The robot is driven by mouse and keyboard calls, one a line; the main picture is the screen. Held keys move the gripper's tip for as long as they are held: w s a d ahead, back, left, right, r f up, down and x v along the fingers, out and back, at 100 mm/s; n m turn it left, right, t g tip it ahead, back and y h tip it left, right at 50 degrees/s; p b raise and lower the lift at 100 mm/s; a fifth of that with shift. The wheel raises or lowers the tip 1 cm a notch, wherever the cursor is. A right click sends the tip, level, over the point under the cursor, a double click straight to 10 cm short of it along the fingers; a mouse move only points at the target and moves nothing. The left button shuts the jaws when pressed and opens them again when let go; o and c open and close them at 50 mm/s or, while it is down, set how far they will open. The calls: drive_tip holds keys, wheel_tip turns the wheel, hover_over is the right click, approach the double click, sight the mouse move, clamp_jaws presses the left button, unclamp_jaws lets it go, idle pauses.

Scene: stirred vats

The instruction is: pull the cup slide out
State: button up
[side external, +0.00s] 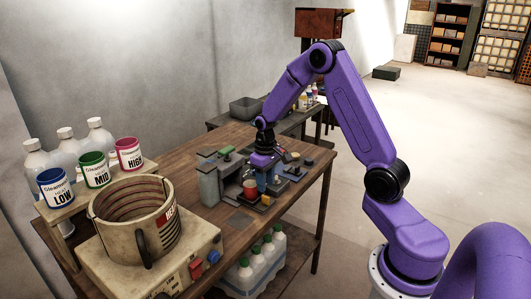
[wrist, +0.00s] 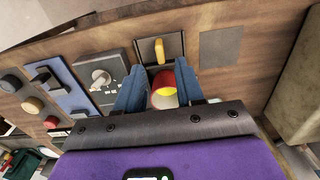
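The cup slide shows in the wrist view as a dark panel (wrist: 172,45) with an upright yellow handle (wrist: 158,50). A red cup (wrist: 162,80) with a yellow inside shows between my fingers in that view, nearer the wrist than the handle. My gripper (wrist: 160,66) has its two blue fingers spread apart, pointing down, with the handle just beyond the tips. Whether a finger touches the cup or handle is unclear.
A flat grey plate (wrist: 220,46) lies right. In the side view, a large vat (side external: 133,220) stands at the bench's near end.

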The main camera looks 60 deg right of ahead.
wheel_tip(320, 180, up, 11)
idle(0.3)
drive_tip(key=s+a+r+n, duration=0.1)
drive_tip(key=s+a+n, duration=0.2)
drive_tip(key=s+a, duration=0.4)
drive_tip(key=s+a+r+n, duration=0.1)
drive_tip(key=s+a+n, duration=0.3)
drive_tip(key=a, duration=0.6)
drive_tip(key=s+a+n, duration=0.2)
drive_tip(key=s+n, duration=0.3)
drive_tip(key=s, duration=1.3)
drive_tip(key=shift+s+a+f+n, duration=0.2)
drive_tip(key=shift+f+n, duration=0.1)
drive_tip(key=shift+f, duration=0.15)
